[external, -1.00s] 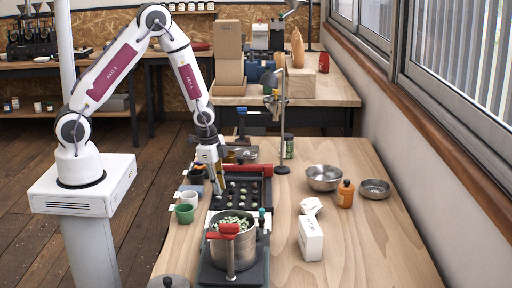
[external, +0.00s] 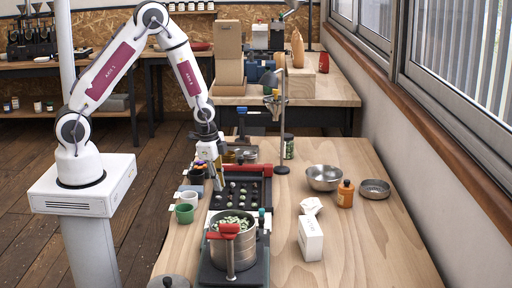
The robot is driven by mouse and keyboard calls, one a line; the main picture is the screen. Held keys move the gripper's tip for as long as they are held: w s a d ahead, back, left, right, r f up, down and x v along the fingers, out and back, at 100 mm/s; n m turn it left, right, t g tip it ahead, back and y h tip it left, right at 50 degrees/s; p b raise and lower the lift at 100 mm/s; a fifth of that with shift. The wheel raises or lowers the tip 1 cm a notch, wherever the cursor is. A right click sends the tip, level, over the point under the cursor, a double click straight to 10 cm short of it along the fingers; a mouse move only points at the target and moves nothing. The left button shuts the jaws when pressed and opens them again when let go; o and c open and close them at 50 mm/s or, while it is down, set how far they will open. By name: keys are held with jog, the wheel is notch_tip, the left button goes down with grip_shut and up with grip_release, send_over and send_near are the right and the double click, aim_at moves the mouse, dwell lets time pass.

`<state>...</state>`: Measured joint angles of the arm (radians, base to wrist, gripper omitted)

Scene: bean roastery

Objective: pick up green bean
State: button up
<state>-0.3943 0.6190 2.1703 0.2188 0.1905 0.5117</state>
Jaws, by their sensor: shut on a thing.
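Several pale green beans (external: 243,196) sit in a dark tray (external: 264,205) with rows of pockets on the near table. More green beans (external: 232,219) fill a steel pot (external: 234,251) just in front of the tray. My gripper (external: 218,187) points down at the tray's left edge, slightly above it. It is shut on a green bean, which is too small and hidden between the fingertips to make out.
A green cup (external: 185,214), a white cup (external: 189,198) and a dark cup holding coloured items stand left of the tray. A red-handled bar (external: 256,170) lies behind it. A metal stand (external: 283,130), steel bowl (external: 324,177), orange bottle (external: 345,194) and white box (external: 310,238) are to the right.

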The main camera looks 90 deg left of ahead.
notch_tip(320, 180, up, 9)
dwell(0.6)
jog(key=shift+f, duration=0.1)
jog(key=shift+n, duration=0.3)
dwell(0.6)
jog(key=d+n, duration=0.3)
jog(key=d, duration=1.5)
jog(key=shift+w+d+r, duration=0.3)
jog(key=shift+w+r, duration=0.05)
jog(key=shift+r, duration=0.1)
jog(key=shift+a, duration=0.1)
